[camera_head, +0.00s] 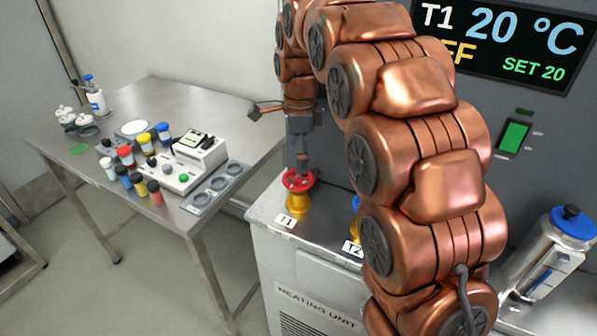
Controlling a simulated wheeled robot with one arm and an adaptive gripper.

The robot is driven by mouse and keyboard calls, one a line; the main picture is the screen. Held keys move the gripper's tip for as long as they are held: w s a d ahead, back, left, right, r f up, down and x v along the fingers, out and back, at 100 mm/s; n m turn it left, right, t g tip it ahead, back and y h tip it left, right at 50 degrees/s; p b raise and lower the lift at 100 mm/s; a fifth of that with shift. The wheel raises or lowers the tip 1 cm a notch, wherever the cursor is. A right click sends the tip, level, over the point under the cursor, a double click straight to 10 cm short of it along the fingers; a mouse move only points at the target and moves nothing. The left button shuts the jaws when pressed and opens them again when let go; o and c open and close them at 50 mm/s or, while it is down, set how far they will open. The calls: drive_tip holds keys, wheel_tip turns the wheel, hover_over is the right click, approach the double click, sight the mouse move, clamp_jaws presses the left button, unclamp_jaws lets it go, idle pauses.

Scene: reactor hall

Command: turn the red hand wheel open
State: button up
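The red hand wheel (298,180) sits on top of a yellow valve body (297,202) on the grey heating unit (310,250), behind a label reading T1. A blue wheel (355,203) by the T2 label is mostly hidden behind my arm.
A display (500,40) on the back panel reads T1 20 °C and SET 20. A steel table (150,95) at left holds several coloured-cap jars and a white instrument (190,160). A blue-lidded metal canister (550,250) stands at right. Floor shows between table and heating unit.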

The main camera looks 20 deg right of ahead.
sight(299, 177)
drive_tip(key=shift+f+p, duration=0.75)
drive_tip(key=shift+f, duration=2.2)
drive_tip(key=shift+c, duration=0.2)
drive_tip(key=c, duration=1)
drive_tip(key=shift+o, duration=0.2)
